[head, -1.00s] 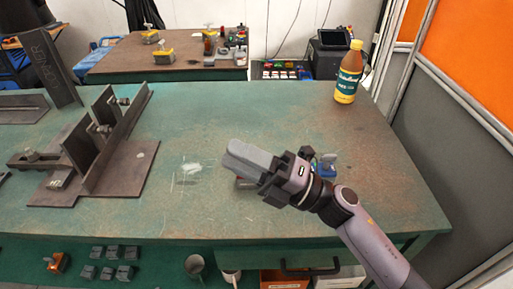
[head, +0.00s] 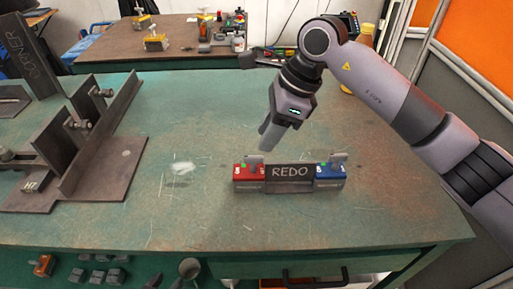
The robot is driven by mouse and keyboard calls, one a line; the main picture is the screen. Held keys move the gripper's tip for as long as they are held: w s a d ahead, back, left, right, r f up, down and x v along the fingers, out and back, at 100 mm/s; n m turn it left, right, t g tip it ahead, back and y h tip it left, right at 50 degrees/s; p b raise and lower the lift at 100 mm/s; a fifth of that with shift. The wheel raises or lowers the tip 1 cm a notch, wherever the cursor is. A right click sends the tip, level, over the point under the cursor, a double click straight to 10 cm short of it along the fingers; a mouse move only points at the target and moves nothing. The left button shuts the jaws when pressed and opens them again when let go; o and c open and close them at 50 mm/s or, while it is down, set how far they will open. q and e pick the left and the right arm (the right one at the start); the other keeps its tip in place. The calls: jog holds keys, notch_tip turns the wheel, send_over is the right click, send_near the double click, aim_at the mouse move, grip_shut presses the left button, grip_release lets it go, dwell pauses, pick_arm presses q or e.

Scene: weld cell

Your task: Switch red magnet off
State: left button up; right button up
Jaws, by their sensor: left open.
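A blue magnet (head: 329,174) with a similar grey top piece sits at the plate's right end. My right gripper (head: 270,137) reaches in from the right and points down, just above and behind the red magnet, with a small gap to it. Its fingers overlap in this view, so their opening is hidden. My left gripper is not in view.
A dark steel fixture (head: 98,165) with upright plates stands on the left of the bench. The bench between fixture and red magnet is clear. Another table (head: 180,45) stands behind.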

aim_at(254, 156)
jog(key=x, duration=0.6)
jog(key=shift+a+r, duration=0.1)
grip_shut()
